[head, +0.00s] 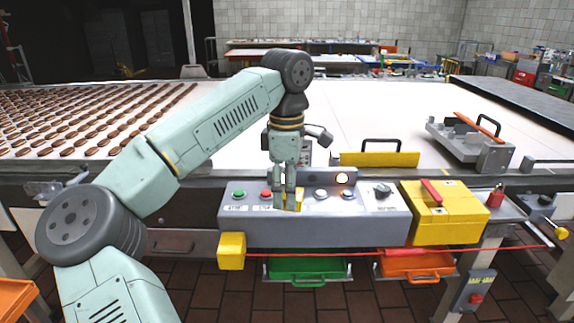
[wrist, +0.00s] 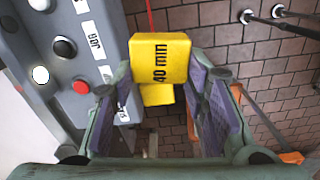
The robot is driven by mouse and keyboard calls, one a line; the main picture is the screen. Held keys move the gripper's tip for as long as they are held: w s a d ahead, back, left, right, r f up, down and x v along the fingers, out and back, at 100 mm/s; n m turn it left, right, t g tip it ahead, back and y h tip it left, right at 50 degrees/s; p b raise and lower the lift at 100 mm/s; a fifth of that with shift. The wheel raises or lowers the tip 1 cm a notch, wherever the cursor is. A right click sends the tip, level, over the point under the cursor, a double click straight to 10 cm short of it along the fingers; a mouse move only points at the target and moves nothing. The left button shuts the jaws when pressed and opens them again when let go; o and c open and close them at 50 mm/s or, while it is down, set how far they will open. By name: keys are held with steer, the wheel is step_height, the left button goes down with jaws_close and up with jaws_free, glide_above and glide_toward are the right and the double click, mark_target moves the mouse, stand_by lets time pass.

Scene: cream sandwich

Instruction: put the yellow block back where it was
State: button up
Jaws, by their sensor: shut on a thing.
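The yellow block, marked "40 min" (wrist: 160,58), is between the fingertips of my gripper (wrist: 159,80) in the wrist view. The gripper is shut on it, one finger pad on each side. In the head view my gripper (head: 287,200) points down at the front of the grey control panel, and a sliver of the yellow block (head: 299,198) shows at its fingers. The fingers hide most of the block there. I cannot tell whether the block touches the panel.
The control panel (head: 362,222) has several buttons. A yellow box (head: 231,250) sits at its left front corner, with a red line running right. A larger yellow box (head: 467,226) stands at its right. Below are a green tray (head: 305,270) and an orange tray (head: 412,265).

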step_height(320, 180, down, 47)
steer(key=s+m+b, duration=0.1)
steer(key=m+b, duration=0.6)
steer(key=m, duration=0.5)
steer(key=shift+m, duration=0.3)
